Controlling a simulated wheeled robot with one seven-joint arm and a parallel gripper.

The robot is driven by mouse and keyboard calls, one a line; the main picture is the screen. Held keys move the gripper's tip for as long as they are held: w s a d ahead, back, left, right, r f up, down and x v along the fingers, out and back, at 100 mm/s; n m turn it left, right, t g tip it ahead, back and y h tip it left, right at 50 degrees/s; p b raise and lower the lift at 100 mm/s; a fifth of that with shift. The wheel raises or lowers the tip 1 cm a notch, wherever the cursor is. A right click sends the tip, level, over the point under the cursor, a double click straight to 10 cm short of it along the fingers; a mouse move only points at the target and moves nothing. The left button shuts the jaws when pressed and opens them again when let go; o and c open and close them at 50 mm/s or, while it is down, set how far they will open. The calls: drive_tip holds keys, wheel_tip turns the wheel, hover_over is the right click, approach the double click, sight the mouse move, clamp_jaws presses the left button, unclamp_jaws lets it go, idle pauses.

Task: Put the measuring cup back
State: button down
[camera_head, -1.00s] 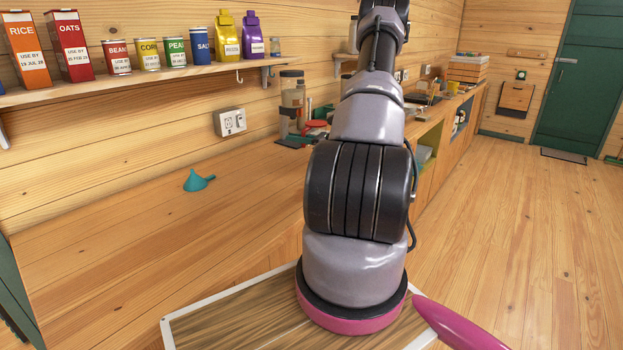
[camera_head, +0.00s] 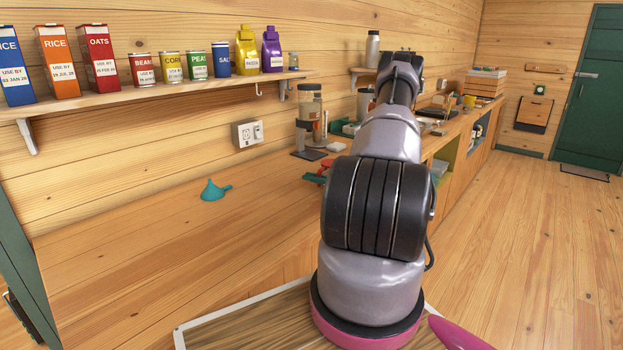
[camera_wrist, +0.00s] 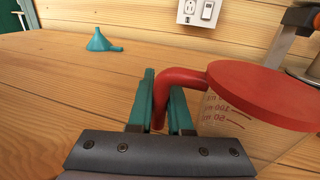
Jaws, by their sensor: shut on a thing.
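The measuring cup (camera_wrist: 262,100) has a clear body with red markings, a red top and a red handle (camera_wrist: 182,77). It is at the right in the wrist view. My gripper (camera_wrist: 163,98) has teal fingers, shut on the red handle. The cup's base is out of view, so I cannot tell if it touches the counter. In the head view my arm hides most of the cup and gripper; only a bit of red (camera_head: 320,170) shows left of the arm.
A teal funnel (camera_head: 213,190) stands on the wooden counter (camera_head: 150,240), which is otherwise clear at left. A wall shelf (camera_head: 150,98) holds cartons and cans. A blender-like appliance (camera_head: 308,125) and other items stand farther back. A wall socket (camera_head: 247,133) is above the counter.

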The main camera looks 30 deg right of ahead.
drive_tip(key=shift+f, duration=0.15)
drive_tip(key=c, duration=0.8)
unclamp_jaws()
drive_tip(key=shift+c, duration=0.2)
